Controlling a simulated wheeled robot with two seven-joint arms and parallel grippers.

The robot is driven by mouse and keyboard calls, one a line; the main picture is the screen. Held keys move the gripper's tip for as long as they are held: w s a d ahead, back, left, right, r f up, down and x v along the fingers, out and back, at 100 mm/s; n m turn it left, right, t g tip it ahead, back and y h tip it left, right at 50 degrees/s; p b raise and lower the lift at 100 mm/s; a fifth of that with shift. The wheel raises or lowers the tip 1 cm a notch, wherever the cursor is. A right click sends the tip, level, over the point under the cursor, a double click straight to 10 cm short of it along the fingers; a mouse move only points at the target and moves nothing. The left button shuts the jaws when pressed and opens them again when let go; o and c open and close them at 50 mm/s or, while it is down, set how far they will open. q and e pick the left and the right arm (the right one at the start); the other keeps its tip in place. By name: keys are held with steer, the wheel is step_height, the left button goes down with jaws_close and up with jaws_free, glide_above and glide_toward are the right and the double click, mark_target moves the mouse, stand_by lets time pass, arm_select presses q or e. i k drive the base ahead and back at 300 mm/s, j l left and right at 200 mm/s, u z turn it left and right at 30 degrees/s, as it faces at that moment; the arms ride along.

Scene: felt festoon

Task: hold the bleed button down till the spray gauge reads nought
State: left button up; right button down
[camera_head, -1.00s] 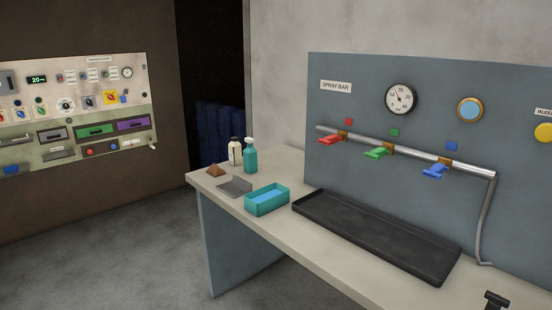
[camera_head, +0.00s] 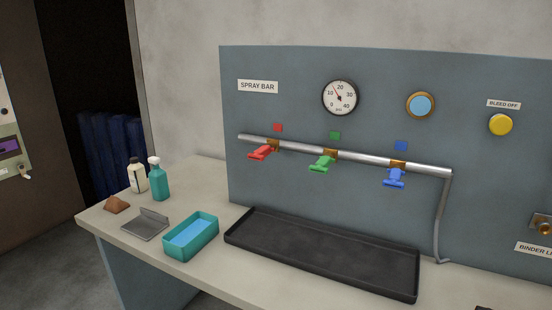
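The round yellow bleed button (camera_head: 500,124) is on the grey-blue panel at the upper right, under a "BLEED OFF" label (camera_head: 504,104). Nothing touches it. The spray gauge (camera_head: 340,97) is a white dial marked 0 to 40 on the same panel, right of the "SPRAY BAR" label (camera_head: 258,87). Its needle appears to point up and left, between 10 and 20. Neither of my grippers can be made out in this view.
A pipe (camera_head: 432,168) carries red, green and blue taps above a black tray (camera_head: 320,250). A teal tub (camera_head: 190,238) and two bottles stand at left. A dark piece at the bottom edge is too cut off to identify.

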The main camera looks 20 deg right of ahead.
mark_target(499, 125)
steer(key=i+j+z, duration=0.25)
steer(key=z, duration=0.2)
steer(key=i+j+z, duration=0.25)
steer(key=z, duration=0.2)
steer(key=i+j+z, duration=0.15)
steer(key=j+z, duration=0.45)
steer(key=j, duration=0.2)
steer(key=i+j+z, duration=0.15)
steer(key=j, duration=0.2)
